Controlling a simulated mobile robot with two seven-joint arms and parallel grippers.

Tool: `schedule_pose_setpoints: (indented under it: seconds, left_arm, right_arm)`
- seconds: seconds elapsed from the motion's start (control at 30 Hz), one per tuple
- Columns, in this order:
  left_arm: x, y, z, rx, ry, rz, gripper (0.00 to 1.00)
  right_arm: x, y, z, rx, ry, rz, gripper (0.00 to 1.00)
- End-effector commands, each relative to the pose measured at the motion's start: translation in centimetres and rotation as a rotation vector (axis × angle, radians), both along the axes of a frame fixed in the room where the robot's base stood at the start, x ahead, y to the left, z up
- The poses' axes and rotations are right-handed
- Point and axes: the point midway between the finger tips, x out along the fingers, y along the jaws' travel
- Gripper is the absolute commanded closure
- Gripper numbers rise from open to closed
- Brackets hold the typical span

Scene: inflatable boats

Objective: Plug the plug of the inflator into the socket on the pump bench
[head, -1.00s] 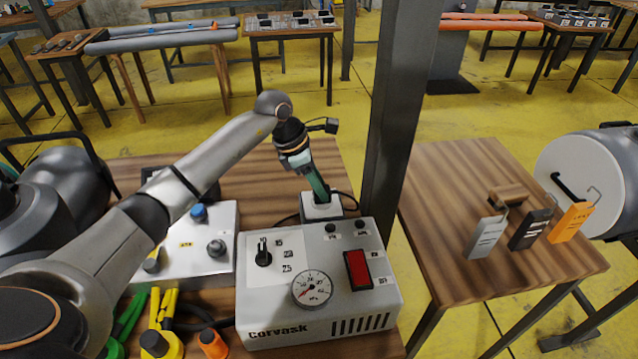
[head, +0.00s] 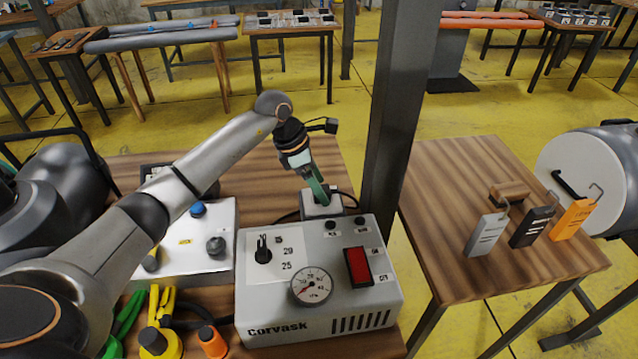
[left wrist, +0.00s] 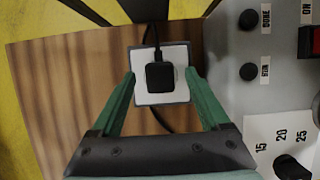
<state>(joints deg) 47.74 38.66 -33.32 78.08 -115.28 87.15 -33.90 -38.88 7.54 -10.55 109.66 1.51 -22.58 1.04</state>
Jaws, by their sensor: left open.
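The inflator (head: 318,278) is a pale grey box marked "Corvask", with a round gauge and a red switch, on the wooden pump bench (head: 265,170). Behind it stands the small white socket box (head: 316,211), which also shows in the left wrist view (left wrist: 144,97). The black plug (left wrist: 160,76) sits on the socket's face with its cord running up; how deep it is in cannot be told. My left gripper (head: 318,196) has green fingers, open on either side of the plug and socket in the left wrist view (left wrist: 160,82), apart from the plug. My right gripper is not in view.
A dark steel post (head: 395,130) stands right behind the inflator. A second grey box with knobs (head: 215,240) is to its left, with coloured tools in front. A side table (head: 450,220) at right holds several tags.

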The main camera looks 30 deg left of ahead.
Motion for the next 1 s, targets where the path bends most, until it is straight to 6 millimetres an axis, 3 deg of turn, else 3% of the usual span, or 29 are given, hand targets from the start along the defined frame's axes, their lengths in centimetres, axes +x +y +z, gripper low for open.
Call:
schedule_pose_setpoints:
  seconds: [0.17, 0.5, 0.7, 1.0]
  left_arm:
    - [-0.2, 0.5, 1.2, 0.001, -0.004, 0.001, 0.21]
    - [-1.8, 2.6, 7.8, 0.002, -0.006, 0.001, 0.21]
    - [-2.6, 3.5, 10.6, 0.001, -0.003, 0.000, 0.21]
    - [-2.9, 3.8, 11.6, 0.000, 0.000, 0.000, 0.21]
  right_arm:
    - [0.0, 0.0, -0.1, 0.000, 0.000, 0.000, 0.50]
    - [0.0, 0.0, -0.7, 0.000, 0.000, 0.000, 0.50]
    - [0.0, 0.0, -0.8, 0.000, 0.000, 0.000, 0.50]
    - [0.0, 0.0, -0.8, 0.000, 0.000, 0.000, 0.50]
